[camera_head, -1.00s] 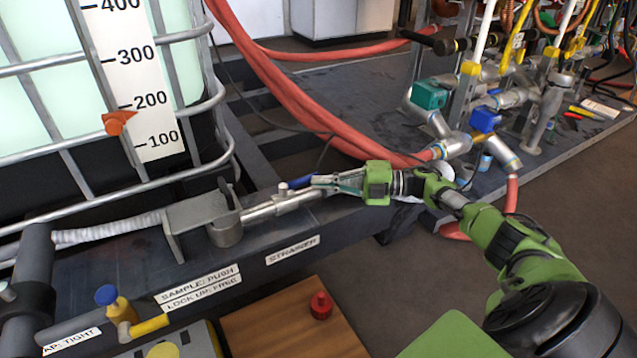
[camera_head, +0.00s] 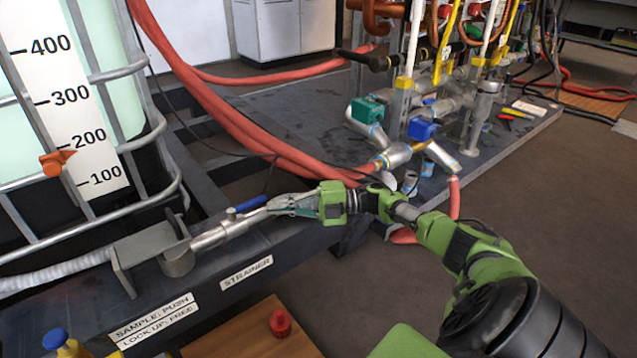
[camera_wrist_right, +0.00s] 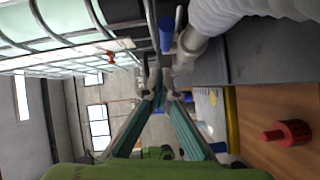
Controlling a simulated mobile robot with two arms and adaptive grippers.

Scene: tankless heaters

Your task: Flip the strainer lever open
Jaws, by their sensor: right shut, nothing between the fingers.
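The strainer is a grey metal pipe body (camera_head: 212,238) above the STRAINER label (camera_head: 246,273) on the dark frame. A blue lever (camera_head: 251,203) lies at its right end, slanting slightly upward to the right. The lever also shows in the right wrist view (camera_wrist_right: 166,32), just beyond the fingertips. My right gripper (camera_head: 270,207) is shut and empty, its tips close beside the lever and the pipe's end. I cannot tell whether they touch. In the right wrist view its fingers (camera_wrist_right: 160,68) meet at the tips. My left gripper is not in view.
A caged tank with a level scale (camera_head: 75,120) stands at the left. A red hose (camera_head: 215,115) runs behind the gripper. A grey bracket (camera_head: 140,250) is left of the strainer. A red knob (camera_head: 280,323) sits on a wooden board below. The floor at right is open.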

